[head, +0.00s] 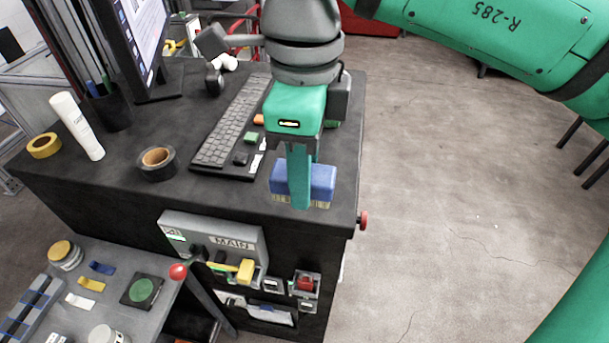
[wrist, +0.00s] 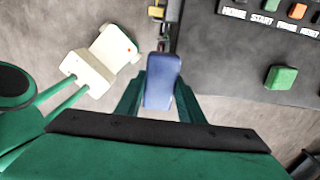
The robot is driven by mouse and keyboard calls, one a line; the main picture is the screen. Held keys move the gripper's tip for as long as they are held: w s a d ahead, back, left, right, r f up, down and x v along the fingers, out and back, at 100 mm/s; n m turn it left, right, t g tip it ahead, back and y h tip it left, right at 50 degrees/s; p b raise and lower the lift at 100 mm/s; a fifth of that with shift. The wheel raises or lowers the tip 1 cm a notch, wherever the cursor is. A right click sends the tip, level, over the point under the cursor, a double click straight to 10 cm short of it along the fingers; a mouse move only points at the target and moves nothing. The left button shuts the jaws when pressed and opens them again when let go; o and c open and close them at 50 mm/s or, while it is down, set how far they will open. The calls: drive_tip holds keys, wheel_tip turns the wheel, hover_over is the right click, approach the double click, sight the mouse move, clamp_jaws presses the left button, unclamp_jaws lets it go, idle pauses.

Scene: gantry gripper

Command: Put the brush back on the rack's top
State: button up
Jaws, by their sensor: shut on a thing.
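The brush (head: 322,178) has a blue block and pale bristles that point down. My gripper (head: 300,190) points down and is shut on the blue block, with one finger in front of it in the head view. In the wrist view the blue block (wrist: 163,80) lies between both fingers. The rack's top (head: 215,185) appears to be the dark surface with the keyboard. The brush shows against this top near its front right corner. I cannot tell its exact height or whether the bristles touch.
A green button (wrist: 281,77) shows in the wrist view. A red knob (head: 363,220) sticks out at the right edge. Bare floor (head: 450,180) lies to the right.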

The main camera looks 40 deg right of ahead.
drive_tip(key=w+d+f, duration=0.2)
drive_tip(key=w, duration=0.1)
drive_tip(key=w+d+f, duration=0.2)
drive_tip(key=f, duration=0.1)
drive_tip(key=w+d+f, duration=0.2)
drive_tip(key=w+f, duration=0.1)
drive_tip(key=shift+w+d, duration=0.3)
drive_tip(key=shift+d, duration=0.1)
drive_tip(key=shift+w+d+f, duration=0.15)
drive_tip(key=shift+f, duration=0.75)
drive_tip(key=shift+w+d+f, duration=0.1)
drive_tip(key=shift+w+f, duration=0.05)
drive_tip(key=shift+f, duration=0.75)
drive_tip(key=o, duration=1)
drive_tip(key=shift+f, duration=0.1)
drive_tip(key=shift+f, duration=0.1)
wheel_tip(320, 180, up, 11)
drive_tip(key=shift+a, duration=0.15)
